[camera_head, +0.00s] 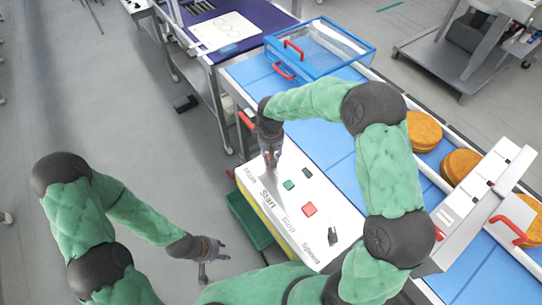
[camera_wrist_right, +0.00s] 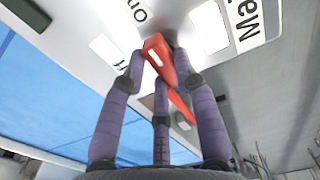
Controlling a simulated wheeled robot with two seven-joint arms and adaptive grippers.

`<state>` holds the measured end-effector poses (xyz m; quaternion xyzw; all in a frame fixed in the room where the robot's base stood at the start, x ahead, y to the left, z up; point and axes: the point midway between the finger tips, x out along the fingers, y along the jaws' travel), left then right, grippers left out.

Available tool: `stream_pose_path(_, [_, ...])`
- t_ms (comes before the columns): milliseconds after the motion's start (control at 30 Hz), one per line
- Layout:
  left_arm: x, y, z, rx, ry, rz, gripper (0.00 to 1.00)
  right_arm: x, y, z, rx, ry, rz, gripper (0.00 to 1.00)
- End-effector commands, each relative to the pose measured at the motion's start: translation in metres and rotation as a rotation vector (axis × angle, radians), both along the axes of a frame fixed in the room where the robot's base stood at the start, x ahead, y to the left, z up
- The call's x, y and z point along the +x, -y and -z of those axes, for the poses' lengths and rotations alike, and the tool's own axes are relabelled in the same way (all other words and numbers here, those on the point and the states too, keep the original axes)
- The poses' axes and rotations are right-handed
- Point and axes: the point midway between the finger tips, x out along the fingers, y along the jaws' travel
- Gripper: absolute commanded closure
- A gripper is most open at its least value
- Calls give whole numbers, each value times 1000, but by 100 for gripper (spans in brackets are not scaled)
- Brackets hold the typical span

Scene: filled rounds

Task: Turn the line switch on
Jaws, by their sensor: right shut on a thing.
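The white control panel (camera_head: 262,212) carries the labels Main, Start, Stop and Speed. In the right wrist view, the red line switch handle (camera_wrist_right: 160,52) lies between the fingers of my right gripper (camera_wrist_right: 160,75), which is shut on it. An "on" label (camera_wrist_right: 137,10) and a partly hidden "off" label (camera_wrist_right: 107,50) sit beside the handle, and the Main label (camera_wrist_right: 245,20) is at the upper right. In the head view, my right gripper (camera_head: 270,158) is at the Main end of the panel and hides the switch. My left gripper (camera_head: 212,265) is open and empty over the floor.
A green button (camera_head: 289,185), a red button (camera_head: 309,209) and a black knob (camera_head: 333,236) are on the panel. A blue conveyor (camera_head: 330,145) runs behind it, with brown rounds (camera_head: 461,164) and a blue-framed clear cover (camera_head: 325,50). A green bin (camera_head: 247,222) stands below.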

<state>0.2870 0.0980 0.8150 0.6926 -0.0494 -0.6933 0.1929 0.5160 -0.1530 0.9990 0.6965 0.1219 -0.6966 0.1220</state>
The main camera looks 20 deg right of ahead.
Motion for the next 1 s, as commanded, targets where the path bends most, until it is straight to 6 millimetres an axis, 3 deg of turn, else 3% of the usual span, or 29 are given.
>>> stream_pose_path(467, [0,0,1,0,0,0,60,0,0,0,1,1,17,100])
stream_pose_path(500, [0,0,1,0,0,0,60,0,0,0,1,1,17,64])
stream_pose_path(567, [0,0,1,0,0,0,60,0,0,0,1,1,17,47])
stream_pose_path(1000, [0,0,1,0,0,0,60,1,0,-6,1,2,14,46])
